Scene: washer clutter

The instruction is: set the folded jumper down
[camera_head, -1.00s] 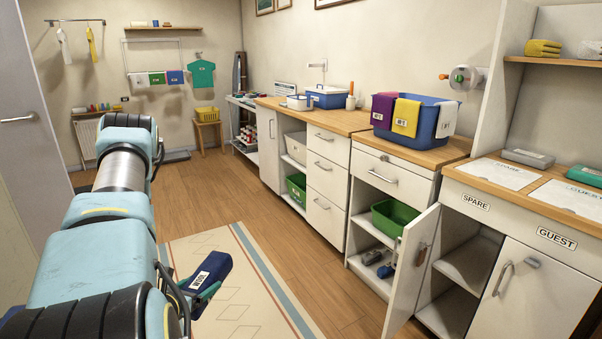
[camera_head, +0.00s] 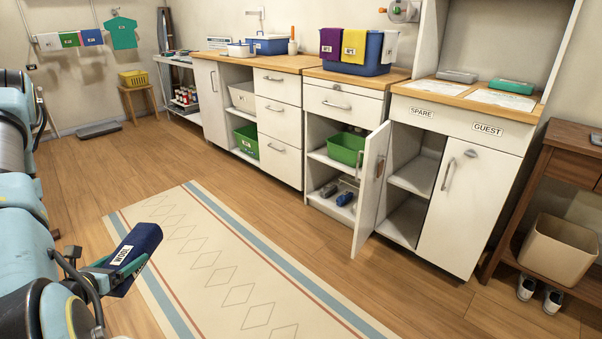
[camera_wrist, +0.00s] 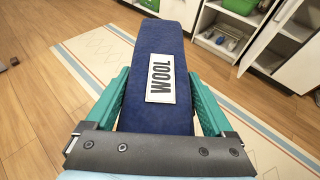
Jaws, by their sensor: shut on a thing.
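The folded jumper is dark blue with a white label reading WOOL. It shows in the head view (camera_head: 137,252) at the lower left and fills the middle of the wrist view (camera_wrist: 150,60). My gripper (camera_head: 122,268) is shut on it, with teal fingers along both its sides in the wrist view (camera_wrist: 160,100). The jumper is held in the air above the floor and the patterned rug. My arm covers the left edge of the head view.
The counter carries a blue basket (camera_head: 366,67) with cloths over its rim. The SPARE and GUEST mats (camera_head: 503,99) lie on the right counter, each with a folded item behind. A cabinet door (camera_head: 370,190) stands open. A beige bin (camera_head: 556,248) sits on the shelf at right.

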